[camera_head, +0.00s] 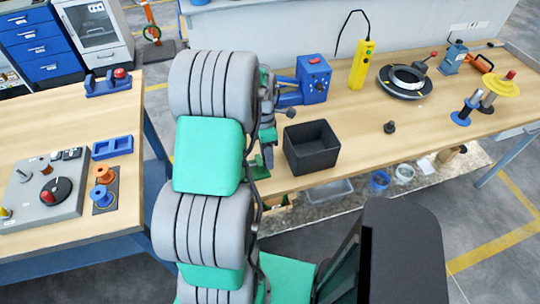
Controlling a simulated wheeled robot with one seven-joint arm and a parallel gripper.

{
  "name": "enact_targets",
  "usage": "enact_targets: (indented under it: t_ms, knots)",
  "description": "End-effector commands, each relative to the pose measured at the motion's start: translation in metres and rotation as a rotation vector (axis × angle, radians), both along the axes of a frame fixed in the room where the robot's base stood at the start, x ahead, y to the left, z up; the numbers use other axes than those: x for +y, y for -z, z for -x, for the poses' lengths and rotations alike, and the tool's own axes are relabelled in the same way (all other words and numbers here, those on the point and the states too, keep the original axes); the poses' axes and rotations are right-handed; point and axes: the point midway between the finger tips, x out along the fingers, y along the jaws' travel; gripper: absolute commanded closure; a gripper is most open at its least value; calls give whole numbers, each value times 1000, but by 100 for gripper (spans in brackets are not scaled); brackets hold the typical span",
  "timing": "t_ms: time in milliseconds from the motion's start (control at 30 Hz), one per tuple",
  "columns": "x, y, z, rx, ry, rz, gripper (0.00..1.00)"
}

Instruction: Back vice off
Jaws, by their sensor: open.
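A small low blue device with a red knob at its right end (108,83) stands at the far edge of the left table. It looks like a small vice; I cannot tell how far its jaws stand apart. A green and grey piece (265,140) shows at the near edge of the right bench. My arm covers much of it, and I cannot tell whether it is a vice. My grey and green arm rises through the middle of the view. My gripper is not seen; the arm hides whatever is beyond it.
The right bench (350,175) carries a blue box with a red knob (313,78), a black bin (311,147), a yellow pendant (361,65) and a black ring (405,80). A grey panel (45,190) and blue tray (112,147) occupy the left table. A gap separates the tables.

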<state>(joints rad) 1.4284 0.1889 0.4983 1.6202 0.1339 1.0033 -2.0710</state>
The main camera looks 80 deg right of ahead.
Motion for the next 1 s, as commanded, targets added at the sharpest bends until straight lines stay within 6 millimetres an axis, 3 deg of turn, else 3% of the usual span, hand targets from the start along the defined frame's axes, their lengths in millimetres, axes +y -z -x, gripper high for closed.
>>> enact_targets:
  t_ms: [33,200,833,1000]
  knots:
    - [-1,-7,-2,24,-4,-45,55]
    - [-3,-4,-3,79,0,-136,55]
    - [-3,0,-1,83,1,-141,55]
    - [-4,0,-1,82,1,-140,68]
